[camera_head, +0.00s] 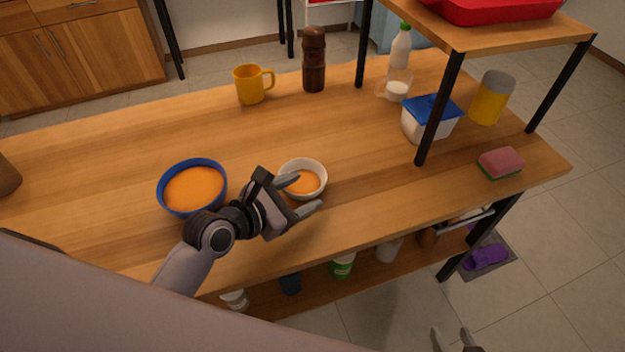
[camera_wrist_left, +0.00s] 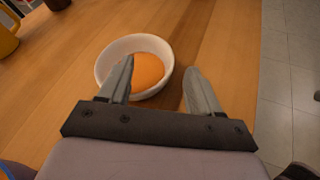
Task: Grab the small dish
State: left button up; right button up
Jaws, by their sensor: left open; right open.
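The small white dish (camera_head: 318,167) with orange contents sits upright on the wooden table, right of a larger blue bowl (camera_head: 193,187). My left gripper (camera_head: 304,190) is open at the dish's near side, with one finger reaching over its near left part and the other beside its near right side. In the left wrist view the dish (camera_wrist_left: 112,50) lies ahead of my left gripper (camera_wrist_left: 158,70); the left finger hides part of its rim. I cannot tell whether the fingers touch it. My right gripper (camera_head: 453,338) is open at the bottom edge, away from the table.
A yellow mug (camera_head: 250,85) and a brown grinder (camera_head: 314,60) stand behind the dish. A shelf post (camera_head: 440,110), a blue-lidded tub (camera_head: 428,120) and a sponge (camera_head: 501,162) are to the right. The table around the dish's right side is clear.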

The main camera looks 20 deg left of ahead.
pick_arm(q)
jog(key=shift+w+d+f, duration=0.2)
jog(key=shift+w, duration=0.2)
jog(key=shift+s, duration=0.1)
grip_shut()
